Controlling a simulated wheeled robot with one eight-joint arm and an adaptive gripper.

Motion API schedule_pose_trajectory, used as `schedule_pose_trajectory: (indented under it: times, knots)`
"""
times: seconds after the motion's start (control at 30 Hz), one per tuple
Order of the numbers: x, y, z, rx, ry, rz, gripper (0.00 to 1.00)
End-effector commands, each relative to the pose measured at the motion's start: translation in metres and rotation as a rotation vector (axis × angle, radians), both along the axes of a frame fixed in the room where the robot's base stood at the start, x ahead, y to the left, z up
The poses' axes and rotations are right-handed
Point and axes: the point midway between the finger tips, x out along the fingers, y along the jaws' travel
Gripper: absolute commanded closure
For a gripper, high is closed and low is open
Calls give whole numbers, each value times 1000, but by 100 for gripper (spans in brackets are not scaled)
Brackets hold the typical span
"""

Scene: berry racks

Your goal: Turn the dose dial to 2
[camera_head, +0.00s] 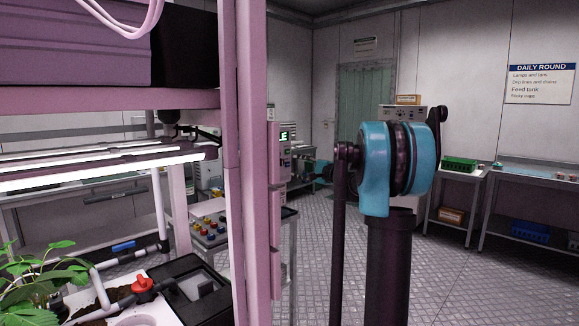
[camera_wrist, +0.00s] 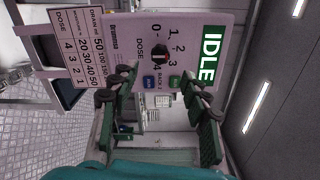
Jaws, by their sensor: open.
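In the wrist view the pink control panel (camera_wrist: 125,35) appears turned on its side. Its black dose dial (camera_wrist: 158,53) is ringed by the numbers 0 to 4; its pointer is too small to read surely. The green display (camera_wrist: 212,50) reads IDLE. My gripper (camera_wrist: 157,82) is open, its two green fingers apart, with the dial seen beyond and between the tips. The fingers appear apart from the panel. In the head view the panel's lit display (camera_head: 284,135) shows partly beside the pink rack post; the dial cannot be made out there and my gripper is hidden.
A dose table (camera_wrist: 75,45) is printed beside the panel. The pink rack post (camera_head: 255,150) stands left of my teal arm. Open floor (camera_head: 310,220) lies beyond.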

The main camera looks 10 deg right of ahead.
Motion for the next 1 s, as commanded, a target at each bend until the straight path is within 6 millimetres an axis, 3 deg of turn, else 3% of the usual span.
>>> schedule_pose_trajectory:
  times: [0.27, 0.67, 0.77, 0.87, 1.0]
  knots:
    - [-18, -14, 0, 0, 0, 0, 53]
    - [-25, -7, -6, -24, 5, 10, 53]
    - [-45, 12, -26, -107, 21, 41, 53]
    - [-80, 40, -61, -248, 51, 92, 53]
    - [-144, 73, -123, -488, 96, 181, 53]
